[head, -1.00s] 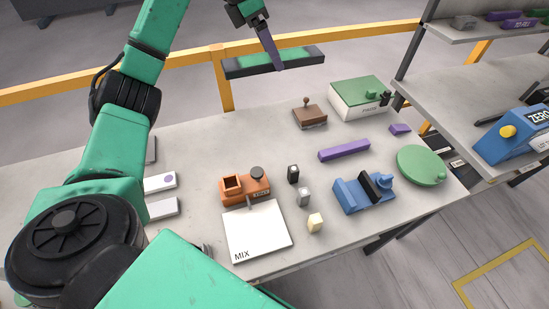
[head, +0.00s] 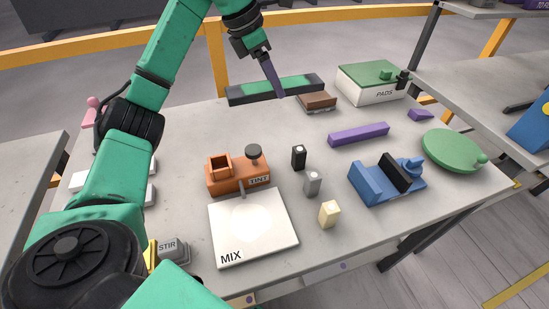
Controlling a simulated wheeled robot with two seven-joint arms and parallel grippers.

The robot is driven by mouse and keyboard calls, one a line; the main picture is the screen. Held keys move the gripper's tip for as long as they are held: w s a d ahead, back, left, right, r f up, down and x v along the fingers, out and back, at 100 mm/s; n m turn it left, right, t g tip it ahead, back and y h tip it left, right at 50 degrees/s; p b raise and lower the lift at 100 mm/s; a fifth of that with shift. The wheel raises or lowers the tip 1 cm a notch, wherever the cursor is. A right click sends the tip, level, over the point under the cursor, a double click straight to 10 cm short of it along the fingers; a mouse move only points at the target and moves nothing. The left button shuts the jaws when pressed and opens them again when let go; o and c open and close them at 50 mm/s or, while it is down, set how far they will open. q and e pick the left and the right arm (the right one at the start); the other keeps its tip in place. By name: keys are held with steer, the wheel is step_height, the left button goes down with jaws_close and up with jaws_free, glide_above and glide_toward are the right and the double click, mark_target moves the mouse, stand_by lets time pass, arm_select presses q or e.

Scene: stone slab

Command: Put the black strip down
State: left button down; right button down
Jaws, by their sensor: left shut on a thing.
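The black strip (head: 235,97) is a long dark bar with a green band along its face. It lies across the picture at the far edge of the grey slab. My left gripper (head: 277,92) comes down from above, its purple fingers shut on the middle of the strip. The strip looks about level. Its right end overlaps the brown block (head: 318,103) in the picture, and the block's knob is hidden. I cannot tell whether the strip touches the slab or hangs just above it. My right gripper is out of view.
A white PADS box (head: 372,92) with a green lid stands right of the strip. A purple bar (head: 358,134), an orange TINT stand (head: 238,178), a white MIX plate (head: 253,225), a blue holder (head: 367,184) and a green disc (head: 452,150) stand nearer. Slab between strip and TINT stand is bare.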

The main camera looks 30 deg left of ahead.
mark_target(277, 150)
arm_select(q)
step_height(277, 150, down, 19)
steer(key=shift+b, duration=0.35)
steer(key=shift+c, duration=0.2)
jaws_free()
steer(key=shift+s, duration=0.1)
steer(key=v, duration=1.2)
